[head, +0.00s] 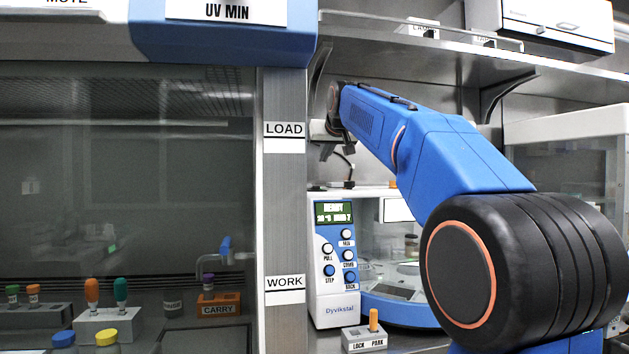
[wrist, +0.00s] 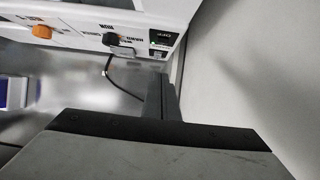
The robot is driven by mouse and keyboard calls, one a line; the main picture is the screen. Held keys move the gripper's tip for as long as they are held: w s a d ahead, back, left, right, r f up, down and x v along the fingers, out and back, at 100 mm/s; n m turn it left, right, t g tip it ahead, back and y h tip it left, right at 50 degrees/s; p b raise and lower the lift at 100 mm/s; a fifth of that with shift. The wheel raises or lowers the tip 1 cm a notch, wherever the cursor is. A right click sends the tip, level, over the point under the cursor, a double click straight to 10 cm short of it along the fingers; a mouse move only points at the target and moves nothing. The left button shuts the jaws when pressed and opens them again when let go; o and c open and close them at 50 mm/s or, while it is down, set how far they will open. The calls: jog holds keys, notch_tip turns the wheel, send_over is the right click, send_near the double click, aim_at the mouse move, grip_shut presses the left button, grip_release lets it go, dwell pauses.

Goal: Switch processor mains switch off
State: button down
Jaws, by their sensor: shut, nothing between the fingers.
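In the wrist view a white device panel (wrist: 75,14) shows upside down, with an orange knob (wrist: 42,31), a black knob (wrist: 110,39) and a small dark window (wrist: 163,39) with pale characters too small to read surely. I cannot tell which of these is the mains switch. My gripper (wrist: 162,98) is shut and empty, its narrow fingers pointing toward the panel near the dark window; contact cannot be told. In the head view my blue arm reaches over a white and blue machine (head: 334,290) marked Dyvikstal, with a lit display (head: 334,213).
A dark cable (wrist: 108,68) hangs near the panel in the wrist view. A pale wall (wrist: 255,65) lies close on the right.

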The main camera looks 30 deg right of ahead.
jog(key=shift+w+d+r, duration=0.2)
jog(key=shift+w+r, duration=0.1)
jog(key=shift+r, duration=0.05)
send_over(318, 190)
notch_tip(318, 190, down, 4)
jog(key=shift+a+f, duration=0.1)
jog(key=shift+f, duration=0.35)
jog(key=shift+s+f, duration=0.15)
jog(key=shift+f, duration=0.7)
jog(key=shift+s+f, duration=0.15)
jog(key=shift+f, duration=0.7)
jog(key=shift+s+a+f+t, duration=0.1)
jog(key=shift+f+t, duration=0.25)
jog(key=shift+t, duration=0.05)
